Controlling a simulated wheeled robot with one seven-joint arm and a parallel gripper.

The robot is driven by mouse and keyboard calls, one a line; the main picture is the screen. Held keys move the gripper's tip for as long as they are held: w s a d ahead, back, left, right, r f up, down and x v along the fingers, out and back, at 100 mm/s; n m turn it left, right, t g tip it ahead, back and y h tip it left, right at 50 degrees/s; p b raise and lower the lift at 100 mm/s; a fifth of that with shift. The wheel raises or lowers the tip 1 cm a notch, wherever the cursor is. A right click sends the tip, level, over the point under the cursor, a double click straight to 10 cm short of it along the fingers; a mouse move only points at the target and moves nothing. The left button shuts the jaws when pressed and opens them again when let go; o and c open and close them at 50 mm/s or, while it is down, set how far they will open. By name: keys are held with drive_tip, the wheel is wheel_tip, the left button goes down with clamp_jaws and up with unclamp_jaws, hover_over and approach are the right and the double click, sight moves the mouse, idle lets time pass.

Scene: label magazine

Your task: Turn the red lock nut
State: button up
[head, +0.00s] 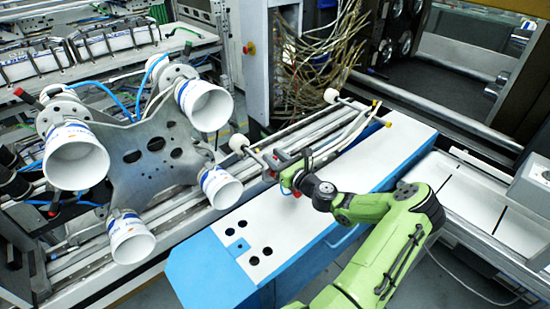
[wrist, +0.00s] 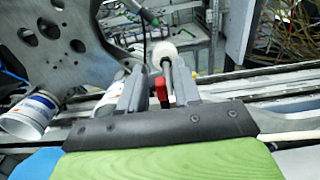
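The red lock nut (wrist: 161,93) shows in the wrist view as a small upright red piece between my two fingers. A rod with a white roller end (wrist: 163,53) stands just beyond it. My gripper (wrist: 159,88) is open, with a finger on each side of the red piece and gaps showing beside it. In the head view my gripper (head: 275,166) is at the far edge of the blue-and-white bench, by the rails. Red bits show near it there, but they are too small to tell which is the nut.
A grey plate (head: 155,150) carrying several white cups stands left of my gripper. Metal rails (head: 320,130) run along the far side of the blue-and-white bench (head: 295,225). Hanging cables (head: 315,65) are behind. The bench's near top is mostly clear.

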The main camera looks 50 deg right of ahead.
clamp_jaws()
